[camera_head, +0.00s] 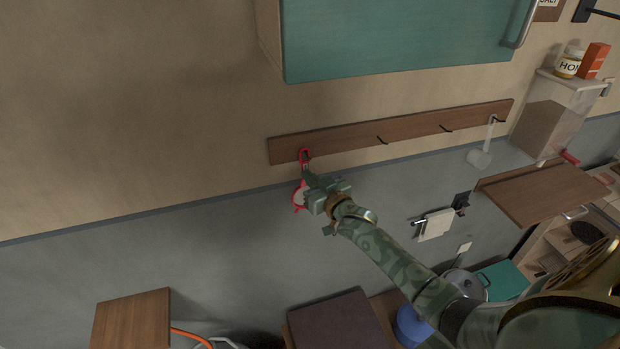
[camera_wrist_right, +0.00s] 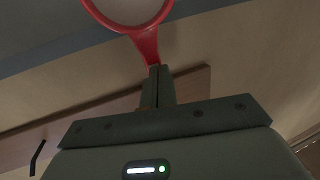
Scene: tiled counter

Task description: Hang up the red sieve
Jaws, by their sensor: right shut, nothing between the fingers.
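The red sieve (camera_head: 298,197) is at the left end of the wooden hook rail (camera_head: 345,138), its handle loop up against the rail and its round head below. The hook behind the loop is hidden, so I cannot tell exactly how it sits. My right gripper (camera_head: 308,177) is shut and empty, right at the sieve's handle and partly covering it. In the right wrist view the shut fingers (camera_wrist_right: 158,78) point at the sieve's red handle (camera_wrist_right: 147,44), with its ring beyond. Whether they touch is unclear. My left gripper is out of view.
Dark hooks stand free mid-rail; a white ladle (camera_head: 480,157) hangs near the right end. A teal cabinet (camera_head: 400,40) is above. The grey wall left of the sieve is clear.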

